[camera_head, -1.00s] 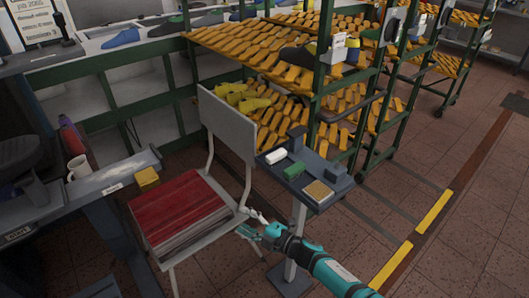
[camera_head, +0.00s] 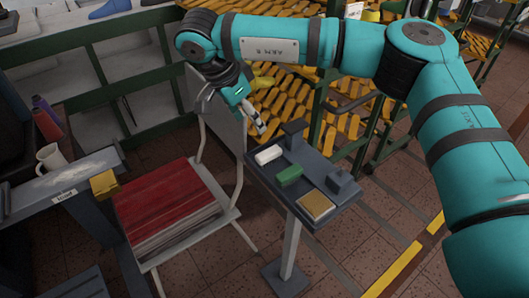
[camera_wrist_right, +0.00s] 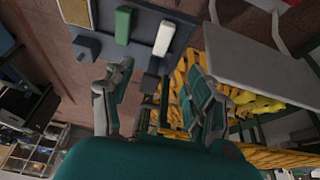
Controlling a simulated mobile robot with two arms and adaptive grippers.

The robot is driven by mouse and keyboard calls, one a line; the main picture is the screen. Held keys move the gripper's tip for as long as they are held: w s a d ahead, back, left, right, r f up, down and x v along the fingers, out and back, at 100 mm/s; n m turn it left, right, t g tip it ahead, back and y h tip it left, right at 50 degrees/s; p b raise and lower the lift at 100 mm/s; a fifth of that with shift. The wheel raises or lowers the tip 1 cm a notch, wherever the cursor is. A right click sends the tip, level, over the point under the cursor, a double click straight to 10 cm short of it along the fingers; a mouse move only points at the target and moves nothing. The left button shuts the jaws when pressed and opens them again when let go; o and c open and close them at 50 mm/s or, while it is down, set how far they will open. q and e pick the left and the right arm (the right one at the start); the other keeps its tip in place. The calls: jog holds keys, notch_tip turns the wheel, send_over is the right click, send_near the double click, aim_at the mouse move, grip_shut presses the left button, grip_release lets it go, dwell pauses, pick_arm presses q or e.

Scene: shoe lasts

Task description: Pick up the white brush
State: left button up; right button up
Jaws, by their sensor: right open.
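The white brush (camera_head: 268,155) lies on a small grey stand (camera_head: 328,208), at its left edge, beside a green block (camera_head: 289,175). In the right wrist view the white brush (camera_wrist_right: 164,38) is just beyond the fingers, in line with the gap between them. My right gripper (camera_head: 232,112) is open and empty, above and to the left of the brush, apart from it. Its two fingers are spread in the right wrist view (camera_wrist_right: 162,92). My left gripper is not in view.
A tan block (camera_head: 316,204) and dark raised blocks (camera_head: 295,133) share the stand. A chair (camera_head: 214,187) with a red-topped stack (camera_head: 168,205) stands close to the left. Orange-slatted shelf racks (camera_head: 280,103) rise behind. A mug (camera_head: 50,158) is on the left bench.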

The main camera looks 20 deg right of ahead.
jog(key=p, duration=0.1)
send_near(269, 152)
jog(key=x, duration=0.5)
jog(key=shift+s+d+r, duration=0.1)
jog(key=shift+s+d, duration=0.05)
jog(key=shift+w+a+p+x, duration=0.1)
jog(key=shift+p+x, duration=0.15)
jog(key=shift+x, duration=1.15)
jog(key=shift+w+a+p+x, duration=0.1)
jog(key=shift+p+x, duration=0.15)
jog(key=shift+x, duration=1.1)
grip_shut()
